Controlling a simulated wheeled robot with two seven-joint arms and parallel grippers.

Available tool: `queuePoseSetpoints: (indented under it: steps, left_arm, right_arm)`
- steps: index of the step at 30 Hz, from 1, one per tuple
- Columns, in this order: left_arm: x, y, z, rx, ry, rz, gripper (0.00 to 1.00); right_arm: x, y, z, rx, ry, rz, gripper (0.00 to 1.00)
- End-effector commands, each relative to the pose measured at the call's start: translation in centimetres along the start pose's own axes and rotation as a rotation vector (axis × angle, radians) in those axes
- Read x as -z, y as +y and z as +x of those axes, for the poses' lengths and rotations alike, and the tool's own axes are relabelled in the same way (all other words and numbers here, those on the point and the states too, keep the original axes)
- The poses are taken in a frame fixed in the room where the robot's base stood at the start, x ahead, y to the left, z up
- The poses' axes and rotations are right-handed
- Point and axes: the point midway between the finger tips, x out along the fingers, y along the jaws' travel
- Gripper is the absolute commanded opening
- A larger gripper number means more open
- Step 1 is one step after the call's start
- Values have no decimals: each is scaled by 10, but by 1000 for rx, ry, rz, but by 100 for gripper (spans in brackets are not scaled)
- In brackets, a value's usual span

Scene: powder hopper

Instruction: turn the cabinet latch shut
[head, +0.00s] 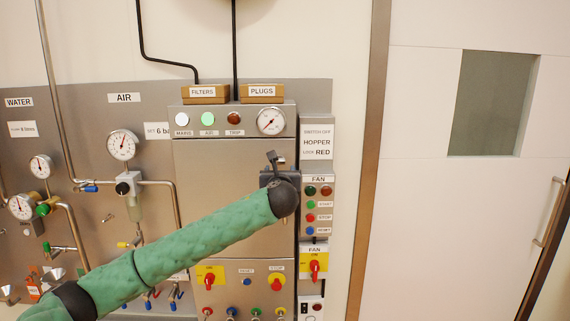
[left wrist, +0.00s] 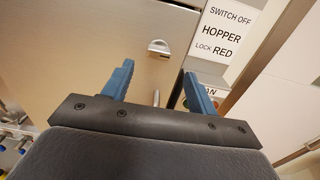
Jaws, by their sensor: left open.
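The hopper cabinet door (head: 215,190) is a flat metal panel; it also shows in the left wrist view (left wrist: 75,50) and looks closed. A small silver metal fitting (left wrist: 159,47) sits on it near its right edge, just beyond my left fingertips. A short upright metal piece (left wrist: 156,97) shows lower, between the fingers; I cannot tell which one is the latch. My left gripper (left wrist: 158,69) is open, its two blue fingers apart with nothing clasped. In the head view my left gripper (head: 268,180) covers the door's right edge and hides the latch area. My right gripper is not in view.
Right of the door are a hopper sign (head: 318,145) and a fan button panel (head: 318,208). A yellow fan switch (head: 314,268) is below. Gauges and pipes (head: 122,146) fill the wall at left. A white room door (head: 480,200) is at right.

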Motion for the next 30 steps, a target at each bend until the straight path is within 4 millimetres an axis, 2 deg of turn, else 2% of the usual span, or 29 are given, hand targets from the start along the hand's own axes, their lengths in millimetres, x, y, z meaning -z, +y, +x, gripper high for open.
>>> queuePoseSetpoints:
  steps: [6,15,21,29,30]
  left_arm:
    - [-4,0,25,-1,2,0,58]
    - [-2,0,64,-2,2,-1,58]
    - [0,0,74,0,2,-3,58]
    - [1,0,75,0,1,-3,58]
    - [1,0,75,0,1,-3,54]
  right_arm:
    - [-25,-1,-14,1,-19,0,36]
    - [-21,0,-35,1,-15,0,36]
    - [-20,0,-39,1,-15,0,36]
    - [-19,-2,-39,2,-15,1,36]
    - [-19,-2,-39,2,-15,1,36]
